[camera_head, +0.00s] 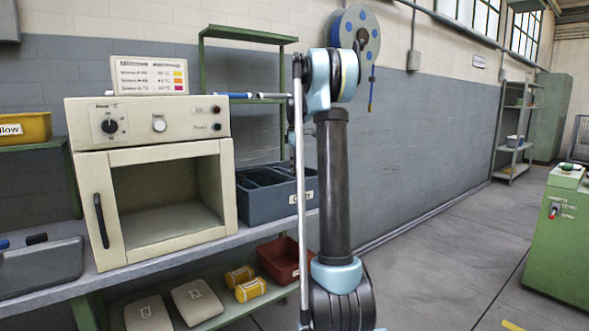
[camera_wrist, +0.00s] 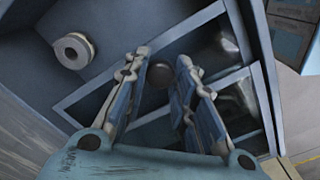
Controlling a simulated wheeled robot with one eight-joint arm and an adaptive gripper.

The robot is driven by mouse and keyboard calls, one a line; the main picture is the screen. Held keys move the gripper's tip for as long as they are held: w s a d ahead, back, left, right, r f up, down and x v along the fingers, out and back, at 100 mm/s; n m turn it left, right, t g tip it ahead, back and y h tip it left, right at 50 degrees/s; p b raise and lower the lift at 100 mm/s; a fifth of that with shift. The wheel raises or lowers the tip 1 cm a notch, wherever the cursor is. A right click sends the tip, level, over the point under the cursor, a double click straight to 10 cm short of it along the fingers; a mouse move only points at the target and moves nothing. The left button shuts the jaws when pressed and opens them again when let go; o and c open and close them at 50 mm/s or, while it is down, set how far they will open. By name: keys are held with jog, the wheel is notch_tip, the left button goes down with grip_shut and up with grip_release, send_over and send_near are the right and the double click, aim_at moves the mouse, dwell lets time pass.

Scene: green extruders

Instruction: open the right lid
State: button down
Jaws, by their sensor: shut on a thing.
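In the wrist view my gripper (camera_wrist: 163,64) has its two fingers on either side of a small dark round knob (camera_wrist: 158,76). The fingers are shut on the knob, though the contact itself is hard to see. Around it is a blue-grey box (camera_wrist: 100,92) with framed, divided openings. I cannot tell which lid the knob belongs to. In the head view a dark grey bin (camera_head: 268,207) with openings in its top stands on the bench, partly behind my arm. My gripper is hidden in the head view.
A cream oven (camera_head: 150,143) stands left of the bin, with a dark handle. A green shelf frame (camera_head: 247,33) rises behind. A red bin (camera_head: 284,262) and yellow rolls (camera_head: 250,289) sit on the lower shelf. A green machine (camera_head: 560,238) stands at the far right. Floor between is clear.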

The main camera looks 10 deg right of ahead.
jog(key=c, duration=1.3)
grip_release()
jog(key=shift+w+a, duration=0.15)
jog(key=shift+w, duration=0.05)
jog(key=shift+s, duration=0.1)
jog(key=shift+r, duration=0.1)
notch_tip(320, 180, up, 12)
